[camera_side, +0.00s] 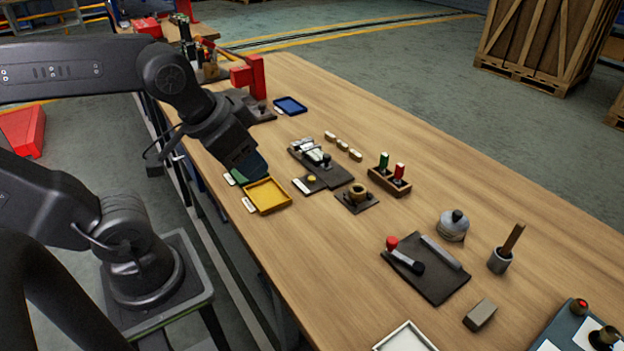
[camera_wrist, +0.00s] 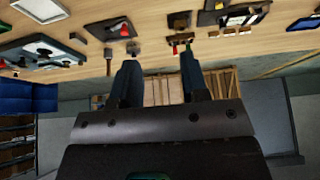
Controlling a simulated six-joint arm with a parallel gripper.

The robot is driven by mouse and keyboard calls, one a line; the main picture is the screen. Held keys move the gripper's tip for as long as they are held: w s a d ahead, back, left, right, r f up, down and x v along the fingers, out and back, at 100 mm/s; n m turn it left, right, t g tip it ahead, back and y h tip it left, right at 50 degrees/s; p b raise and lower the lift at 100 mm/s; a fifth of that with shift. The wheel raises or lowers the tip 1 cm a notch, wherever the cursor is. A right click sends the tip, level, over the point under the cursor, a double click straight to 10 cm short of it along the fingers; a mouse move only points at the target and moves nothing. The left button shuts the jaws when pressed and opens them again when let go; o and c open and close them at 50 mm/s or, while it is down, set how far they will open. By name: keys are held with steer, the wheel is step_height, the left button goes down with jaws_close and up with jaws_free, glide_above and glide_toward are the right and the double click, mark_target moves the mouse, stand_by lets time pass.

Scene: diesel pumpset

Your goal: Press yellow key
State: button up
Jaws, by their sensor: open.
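A small round yellow key (camera_side: 311,178) sits on a dark plate with a white label beside it, in the middle of the table in the side view. I cannot pick it out surely in the wrist view. My gripper (camera_side: 254,168) hangs to the left of the key, above the table's near edge and close to a yellow tray. In the wrist view my gripper (camera_wrist: 157,65) has its two dark fingers spread apart with nothing between them. It is clear of the key. In the side view its fingertips are partly lost against the trays.
The yellow tray (camera_side: 268,195) lies beside the key. A device with pale bars (camera_side: 307,149) stands just behind it and a brass-topped part (camera_side: 357,192) to its right. A wooden block holds green and red handles (camera_side: 399,171). A black mat (camera_side: 441,284) lies farther right.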

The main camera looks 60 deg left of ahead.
jaws_close()
stand_by(1.4)
